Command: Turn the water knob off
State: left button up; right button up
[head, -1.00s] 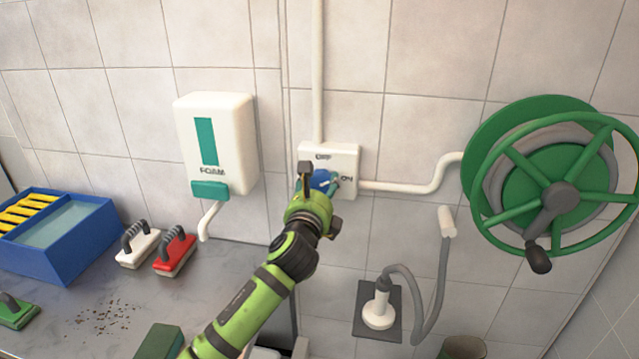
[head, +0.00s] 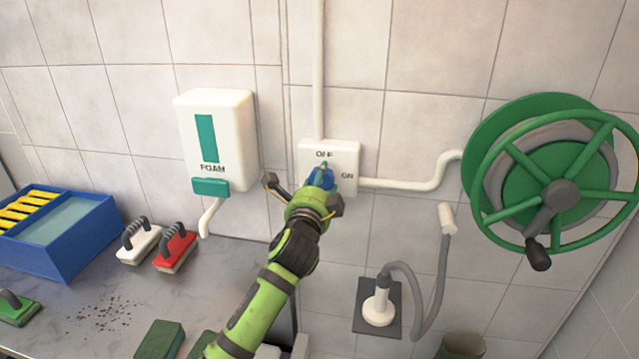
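The water knob (head: 323,178) is blue and sits on a white wall box (head: 346,157) marked OFF at the top and ON at the right. The knob's pointer is turned up towards OFF; its lower part is hidden behind my gripper. My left gripper (head: 301,194) is in front of the box, just below and left of the knob. Its two fingers are spread wide with nothing between them that I can see. Whether it touches the knob I cannot tell. My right gripper is not in view.
A white foam dispenser (head: 218,140) hangs left of the box. A green hose reel (head: 541,178) is on the wall at right. The counter (head: 105,305) below left holds a blue bin (head: 55,236) and brushes (head: 176,248). A grey hose (head: 436,285) hangs below.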

pick_arm(q)
jog(key=shift+d+f+n, duration=0.2)
jog(key=shift+f+n, duration=0.1)
jog(key=shift+n, duration=0.3)
jog(key=shift+s+n, duration=0.1)
jog(key=shift+n, duration=0.2)
jog(key=o, duration=1)
jog(key=shift+o, duration=0.9)
jog(key=shift+r, duration=0.1)
jog(key=shift+d+r, duration=0.1)
